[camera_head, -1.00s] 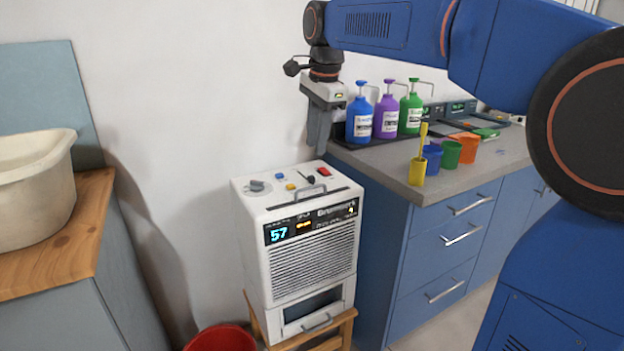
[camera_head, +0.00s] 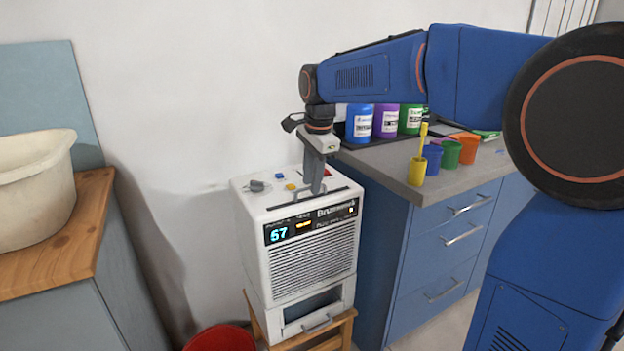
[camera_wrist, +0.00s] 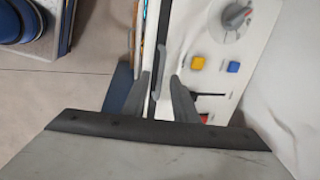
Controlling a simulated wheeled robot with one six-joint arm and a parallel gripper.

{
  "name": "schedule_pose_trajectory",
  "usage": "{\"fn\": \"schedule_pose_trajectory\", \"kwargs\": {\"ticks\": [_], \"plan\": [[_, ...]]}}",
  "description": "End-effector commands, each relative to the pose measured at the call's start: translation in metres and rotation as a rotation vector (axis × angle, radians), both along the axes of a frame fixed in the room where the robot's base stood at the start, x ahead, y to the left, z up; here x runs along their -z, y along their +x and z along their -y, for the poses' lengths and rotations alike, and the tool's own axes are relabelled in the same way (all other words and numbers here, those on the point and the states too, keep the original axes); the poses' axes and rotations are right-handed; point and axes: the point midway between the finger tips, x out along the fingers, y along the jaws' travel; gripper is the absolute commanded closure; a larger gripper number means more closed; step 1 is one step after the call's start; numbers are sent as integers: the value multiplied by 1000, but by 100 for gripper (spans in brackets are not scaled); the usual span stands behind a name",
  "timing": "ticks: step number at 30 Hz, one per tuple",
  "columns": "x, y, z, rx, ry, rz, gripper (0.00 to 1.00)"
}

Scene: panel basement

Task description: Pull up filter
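The white dehumidifier-like unit (camera_head: 303,258) stands on a wooden stool. A thin dark filter slot (camera_head: 282,205) runs along the front of its top, with a grey handle (camera_head: 298,195) there, partly hidden by my gripper. My gripper (camera_head: 315,190) points down at the top of the unit, at the handle. In the wrist view, my two fingers (camera_wrist: 162,98) are apart, one on each side of the dark slot strip (camera_wrist: 162,40). I cannot tell whether they touch the handle.
The unit's top also has a grey knob (camera_head: 257,186), a yellow button (camera_head: 290,187) and a blue button (camera_head: 279,175). A blue drawer cabinet (camera_head: 440,245) with bottles and cups stands close on the right. A red bucket (camera_head: 220,338) is on the floor; a wooden counter (camera_head: 60,240) is at left.

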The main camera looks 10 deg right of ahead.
Motion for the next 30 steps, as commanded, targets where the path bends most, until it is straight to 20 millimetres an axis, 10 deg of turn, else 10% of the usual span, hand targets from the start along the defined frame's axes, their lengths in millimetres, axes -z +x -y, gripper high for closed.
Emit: {"fn": "schedule_pose_trajectory", "kwargs": {"ticks": [4,8,30], "plan": [[0,0,0,0,0,0,74],[0,0,0,0,0,0,100],[-1,0,0,0,0,0,100]]}}
